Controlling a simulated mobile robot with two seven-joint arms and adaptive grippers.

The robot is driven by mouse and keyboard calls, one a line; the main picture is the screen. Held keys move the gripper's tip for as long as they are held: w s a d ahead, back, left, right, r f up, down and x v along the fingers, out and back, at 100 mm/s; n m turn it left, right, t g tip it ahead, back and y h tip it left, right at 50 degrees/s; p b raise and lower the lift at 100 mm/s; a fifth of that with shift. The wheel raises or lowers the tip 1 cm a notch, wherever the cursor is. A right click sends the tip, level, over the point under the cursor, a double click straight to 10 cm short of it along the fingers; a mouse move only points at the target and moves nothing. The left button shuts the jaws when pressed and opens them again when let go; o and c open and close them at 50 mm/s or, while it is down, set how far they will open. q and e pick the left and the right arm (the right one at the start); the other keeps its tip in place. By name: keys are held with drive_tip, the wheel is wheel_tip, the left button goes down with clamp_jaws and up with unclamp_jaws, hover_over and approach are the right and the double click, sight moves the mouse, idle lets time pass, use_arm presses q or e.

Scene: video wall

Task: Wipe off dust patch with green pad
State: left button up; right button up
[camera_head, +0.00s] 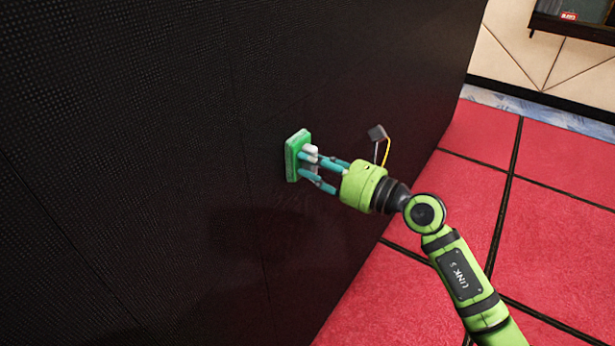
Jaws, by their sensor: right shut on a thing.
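The green pad (294,156) is upright at the black video wall (200,110), its flat face toward the panel. It looks close to or touching the wall; I cannot tell which. My right gripper (312,169) is shut on a pale grip at the back of the pad. My right arm comes in from the lower right. A faint darker, brownish area (255,235) shows on the wall below the pad; I cannot tell whether it is dust or shadow. My left gripper is out of view.
The wall fills the left and middle of the view, with thin panel seams. Red floor tiles (470,190) with dark joints lie to the right. A beige wall (520,50) with a dark-framed opening (585,20) stands at the upper right.

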drive_tip(key=shift+w+d, duration=0.15)
drive_tip(key=shift+w, duration=0.1)
drive_tip(key=w+d+b, duration=0.2)
drive_tip(key=w+b, duration=0.1)
drive_tip(key=shift+w+d+b, duration=0.1)
drive_tip(key=shift+d+b, duration=0.05)
drive_tip(key=shift+b, duration=0.15)
drive_tip(key=shift+r, duration=0.1)
